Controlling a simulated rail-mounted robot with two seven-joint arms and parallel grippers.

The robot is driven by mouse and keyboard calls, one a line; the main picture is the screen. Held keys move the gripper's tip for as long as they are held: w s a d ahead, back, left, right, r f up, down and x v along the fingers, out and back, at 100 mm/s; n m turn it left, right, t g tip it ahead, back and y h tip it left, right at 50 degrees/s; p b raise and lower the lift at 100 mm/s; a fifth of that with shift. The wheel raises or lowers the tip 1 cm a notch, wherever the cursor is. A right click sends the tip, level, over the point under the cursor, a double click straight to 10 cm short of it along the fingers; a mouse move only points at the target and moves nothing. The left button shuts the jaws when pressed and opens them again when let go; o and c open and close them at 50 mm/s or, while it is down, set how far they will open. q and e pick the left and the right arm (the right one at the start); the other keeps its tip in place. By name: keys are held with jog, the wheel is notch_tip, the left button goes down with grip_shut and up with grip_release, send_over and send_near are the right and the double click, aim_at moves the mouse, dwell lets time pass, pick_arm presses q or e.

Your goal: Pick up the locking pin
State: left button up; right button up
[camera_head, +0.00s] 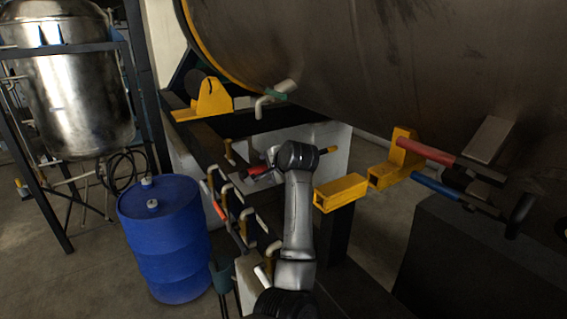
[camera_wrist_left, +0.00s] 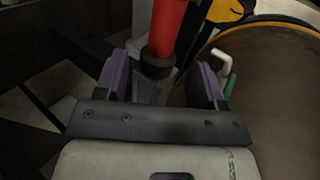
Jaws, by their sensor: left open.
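A red rod with a dark collar, which looks like the locking pin (camera_wrist_left: 168,30), shows at the top middle of the left wrist view. In the head view its red part (camera_head: 258,170) lies over a pale surface, partly hidden by my wrist. My left gripper (camera_wrist_left: 158,80) is open, with a purple pad on each side. The collar end of the rod lies between the pads as seen there, with a gap on both sides. I cannot tell how deep it sits. In the head view my left gripper (camera_head: 268,157) is small and partly hidden. My right gripper is not in view.
A large metal tank (camera_head: 380,60) hangs over the work area. Yellow brackets (camera_head: 340,192) and red and blue handles (camera_head: 425,152) stand to the right. Several hooks line a dark rail (camera_head: 238,205) on the left. A blue drum (camera_head: 165,240) stands on the floor.

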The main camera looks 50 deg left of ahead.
aim_at(265, 168)
pick_arm(q)
jog(key=shift+a+p, duration=0.3)
jog(key=shift+a, duration=0.05)
jog(key=p+x, duration=0.2)
jog(key=x, duration=0.1)
jog(key=shift+w+a, duration=0.1)
jog(key=shift+w, duration=0.1)
jog(key=shift+w+a+f, duration=0.1)
jog(key=shift+a+f, duration=0.35)
jog(key=shift+f, duration=0.05)
jog(key=shift+r, duration=0.1)
grip_shut()
